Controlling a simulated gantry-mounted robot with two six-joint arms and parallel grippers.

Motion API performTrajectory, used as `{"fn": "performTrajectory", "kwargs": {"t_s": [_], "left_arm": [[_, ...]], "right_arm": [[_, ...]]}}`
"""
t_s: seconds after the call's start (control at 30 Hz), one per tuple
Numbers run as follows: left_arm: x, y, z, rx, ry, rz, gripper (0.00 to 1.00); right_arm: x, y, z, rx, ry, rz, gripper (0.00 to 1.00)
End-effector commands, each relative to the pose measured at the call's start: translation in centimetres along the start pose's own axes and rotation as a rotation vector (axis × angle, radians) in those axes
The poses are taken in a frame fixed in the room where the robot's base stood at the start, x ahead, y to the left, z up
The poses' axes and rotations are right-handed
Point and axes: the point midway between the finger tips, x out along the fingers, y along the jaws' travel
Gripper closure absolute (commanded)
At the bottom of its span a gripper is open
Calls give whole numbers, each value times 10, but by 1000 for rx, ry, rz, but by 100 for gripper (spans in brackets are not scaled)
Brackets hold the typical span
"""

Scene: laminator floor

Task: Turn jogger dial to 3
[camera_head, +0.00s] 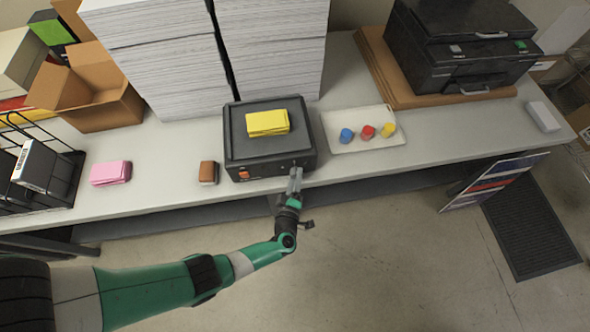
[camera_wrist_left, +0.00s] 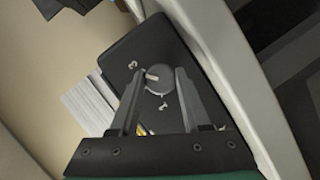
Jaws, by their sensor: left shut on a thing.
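The jogger (camera_head: 268,140) is a black box near the front edge of the table, with a yellow pad (camera_head: 268,122) on top. Its front face shows in the left wrist view (camera_wrist_left: 135,45), with a round grey dial (camera_wrist_left: 158,82) carrying a white pointer mark on its left side. My left gripper (camera_head: 295,178) is at the right part of the jogger's front. In the wrist view its fingers (camera_wrist_left: 160,76) lie on both sides of the dial, shut on it. My right gripper is not in view.
An orange-red switch (camera_head: 244,175) is on the jogger's front left. A brown block (camera_head: 208,172) and pink pad (camera_head: 110,172) lie to the left. A white tray (camera_head: 345,119) with blue, red and yellow pieces is to the right. Paper stacks (camera_head: 160,60) stand behind.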

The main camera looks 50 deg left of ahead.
Motion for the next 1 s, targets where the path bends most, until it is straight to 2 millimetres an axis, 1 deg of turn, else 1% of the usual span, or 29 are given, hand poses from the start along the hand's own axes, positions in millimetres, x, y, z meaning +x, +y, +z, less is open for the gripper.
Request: {"fn": "performTrajectory", "kwargs": {"t_s": [0.03, 0.3, 0.87, 0.9, 0.97, 1.0], "left_arm": [[-1, 4, -1, 26, 1, -12, 100], [0, 2, 0, 129, 6, -56, 100], [0, 0, 0, 159, 7, -67, 100], [0, 0, 0, 159, 7, -67, 48], [0, 0, 0, 158, 7, -67, 37], [0, 0, 0, 158, 7, -67, 30]], "right_arm": [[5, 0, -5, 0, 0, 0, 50], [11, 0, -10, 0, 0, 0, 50], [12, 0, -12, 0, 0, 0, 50], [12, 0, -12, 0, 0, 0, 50], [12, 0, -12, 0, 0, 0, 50], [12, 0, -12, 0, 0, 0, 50]]}}
